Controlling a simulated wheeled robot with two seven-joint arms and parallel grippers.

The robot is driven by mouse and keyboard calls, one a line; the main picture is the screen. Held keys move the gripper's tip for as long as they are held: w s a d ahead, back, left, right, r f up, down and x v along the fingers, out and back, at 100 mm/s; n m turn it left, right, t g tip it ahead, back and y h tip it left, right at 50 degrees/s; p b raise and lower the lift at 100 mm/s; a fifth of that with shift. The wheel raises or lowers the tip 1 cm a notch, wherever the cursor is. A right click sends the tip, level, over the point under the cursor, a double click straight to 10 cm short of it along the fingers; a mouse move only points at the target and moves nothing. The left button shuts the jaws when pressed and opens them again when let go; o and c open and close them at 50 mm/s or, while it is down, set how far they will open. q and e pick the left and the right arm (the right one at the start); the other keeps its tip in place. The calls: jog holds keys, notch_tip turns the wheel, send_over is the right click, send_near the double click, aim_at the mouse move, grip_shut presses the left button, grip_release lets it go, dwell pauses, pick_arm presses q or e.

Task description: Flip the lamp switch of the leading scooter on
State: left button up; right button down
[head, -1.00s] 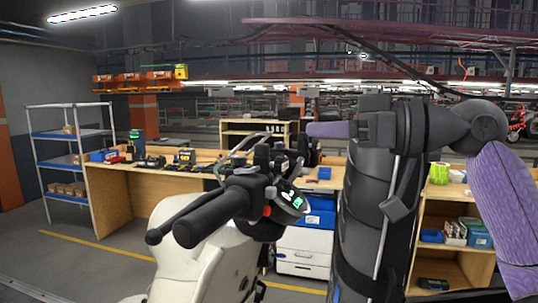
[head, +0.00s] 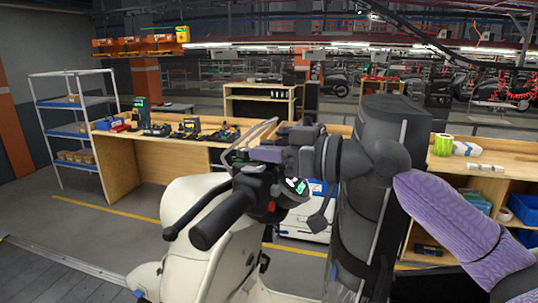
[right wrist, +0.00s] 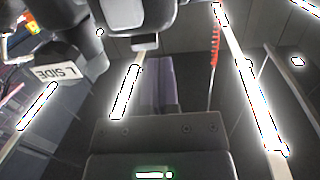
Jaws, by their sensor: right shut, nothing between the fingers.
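The cream scooter (head: 195,200) stands in front of me, with its black handlebar grip (head: 219,219) toward me. A dark switch housing with a small red part (head: 271,206) sits inboard of the grip, beside a lit green display (head: 296,186). The lamp switch itself is too small to make out. My right gripper (head: 262,154) is shut and empty, its purple fingers just above the handlebar controls in the picture; I cannot tell whether they touch. My left gripper is not in view.
A wooden workbench (head: 150,170) with power tools stands behind the scooter, next to a shelf rack (head: 72,130). A white drawer unit (head: 300,223) stands beyond the handlebar. More shelving (head: 480,190) is at right. Open floor lies to the left.

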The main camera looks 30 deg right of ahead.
aim_at(256, 172)
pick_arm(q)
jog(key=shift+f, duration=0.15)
pick_arm(e)
jog(key=shift+s+d+f, duration=0.1)
jog(key=shift+s+f, duration=0.15)
jog(key=shift+f, duration=0.3)
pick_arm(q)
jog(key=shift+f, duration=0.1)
